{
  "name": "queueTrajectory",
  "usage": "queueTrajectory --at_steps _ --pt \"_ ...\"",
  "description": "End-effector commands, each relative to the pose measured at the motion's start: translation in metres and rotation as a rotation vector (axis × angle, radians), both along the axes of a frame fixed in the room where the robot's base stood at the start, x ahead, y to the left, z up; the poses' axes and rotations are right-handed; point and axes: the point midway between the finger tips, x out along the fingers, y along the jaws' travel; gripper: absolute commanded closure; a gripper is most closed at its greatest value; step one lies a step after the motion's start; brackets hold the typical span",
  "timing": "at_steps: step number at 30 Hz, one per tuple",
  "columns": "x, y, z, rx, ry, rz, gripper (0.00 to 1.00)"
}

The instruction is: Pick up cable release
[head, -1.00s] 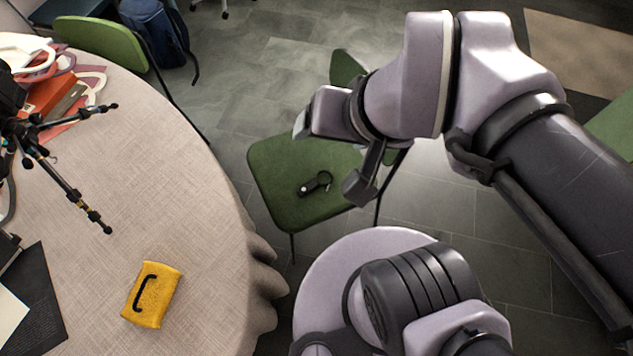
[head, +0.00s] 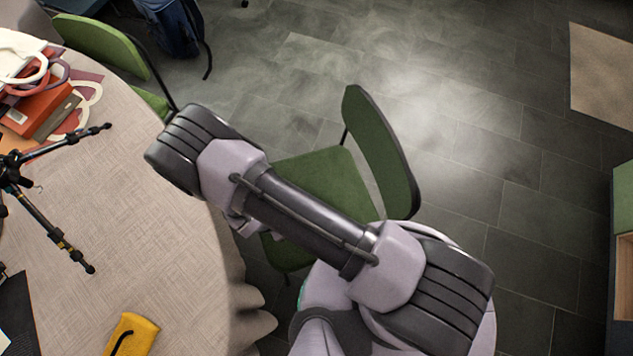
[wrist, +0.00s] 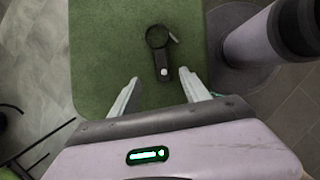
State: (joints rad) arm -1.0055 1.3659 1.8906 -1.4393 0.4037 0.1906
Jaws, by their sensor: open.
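The cable release (wrist: 162,58) looks like a small black stick with a white button and a dark ring-shaped coil at its far end. In the wrist view it lies on the green chair seat (wrist: 100,50). My gripper (wrist: 160,77) is open and empty, its two pale fingers pointing toward the cable release. The button end lies just ahead of the gap between the fingertips, not gripped; the height left above the seat is hard to tell. In the head view my arm covers the gripper and the cable release; part of the chair seat (head: 318,172) shows.
The chair's backrest (head: 382,150) rises to the right of the seat. The round cloth-covered table (head: 130,220) stands at the left, with a tripod (head: 55,232), a yellow pouch (head: 132,335) and an orange box (head: 40,108). Grey floor beyond the chair is clear.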

Motion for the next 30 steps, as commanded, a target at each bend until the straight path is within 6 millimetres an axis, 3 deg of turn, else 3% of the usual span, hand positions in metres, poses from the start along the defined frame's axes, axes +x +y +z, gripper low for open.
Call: queueTrajectory --at_steps 1,6,14,19,26,30 --pt "0.002 -0.007 -0.021 -0.002 0.002 -0.003 0.45" --pt "0.011 -0.021 -0.062 -0.001 0.0 -0.004 0.45" --pt "0.015 -0.029 -0.088 0.0 -0.001 -0.005 0.45" --pt "0.016 -0.037 -0.122 -0.001 -0.002 -0.008 0.45" --pt "0.018 -0.04 -0.127 -0.001 -0.002 -0.006 0.45" --pt "0.018 -0.04 -0.127 -0.001 -0.002 -0.006 0.69"
